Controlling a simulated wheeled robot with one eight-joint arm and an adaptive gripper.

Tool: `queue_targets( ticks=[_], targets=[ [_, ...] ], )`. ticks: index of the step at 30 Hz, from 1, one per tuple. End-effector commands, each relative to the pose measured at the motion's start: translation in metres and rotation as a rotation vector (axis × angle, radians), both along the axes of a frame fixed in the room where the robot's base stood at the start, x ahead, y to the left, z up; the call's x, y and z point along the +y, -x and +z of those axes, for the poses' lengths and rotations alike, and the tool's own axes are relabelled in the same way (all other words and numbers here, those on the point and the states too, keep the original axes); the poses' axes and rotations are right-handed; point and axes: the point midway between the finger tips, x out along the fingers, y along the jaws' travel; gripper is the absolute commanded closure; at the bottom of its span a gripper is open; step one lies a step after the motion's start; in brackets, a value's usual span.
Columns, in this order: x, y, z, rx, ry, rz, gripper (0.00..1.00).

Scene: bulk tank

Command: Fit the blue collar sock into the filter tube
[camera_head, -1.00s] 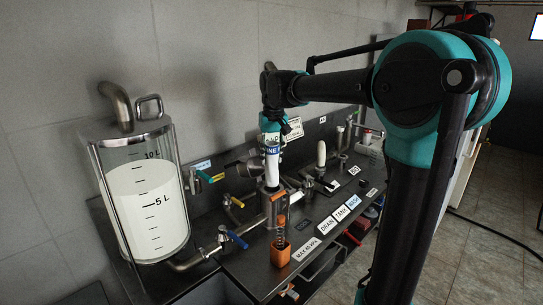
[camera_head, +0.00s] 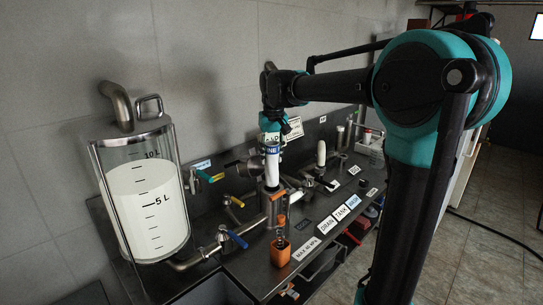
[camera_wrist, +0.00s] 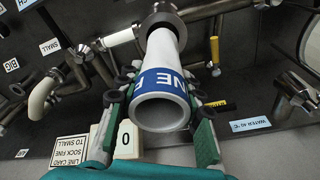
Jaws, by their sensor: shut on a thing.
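My gripper (camera_wrist: 160,92) is shut around the blue collar (camera_wrist: 164,84) of a white sock, a hollow tube with its open end facing the wrist camera. In the head view, my gripper (camera_head: 271,138) holds the sock (camera_head: 272,170) roughly upright, blue collar on top. The sock's lower end is at the steel filter tube (camera_head: 275,207), which has an orange part near its top. In the wrist view, the sock's far end meets a dark round mouth (camera_wrist: 160,18). How deep it sits inside is hidden.
A clear tank of white liquid (camera_head: 147,205) stands at left. Pipes with a blue-handled valve (camera_head: 233,238) run beside the filter tube. Another white upright piece (camera_head: 321,153) stands to the right. Labels cover the bench's front.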

Motion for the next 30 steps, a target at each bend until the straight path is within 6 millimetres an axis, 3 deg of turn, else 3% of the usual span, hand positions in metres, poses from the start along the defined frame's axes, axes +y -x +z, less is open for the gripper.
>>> queue_targets(
  ticks=[30],
  targets=[
    [0.0, 0.0, -0.023, 0.0, 0.0, 0.0, 0.96]
  ],
)
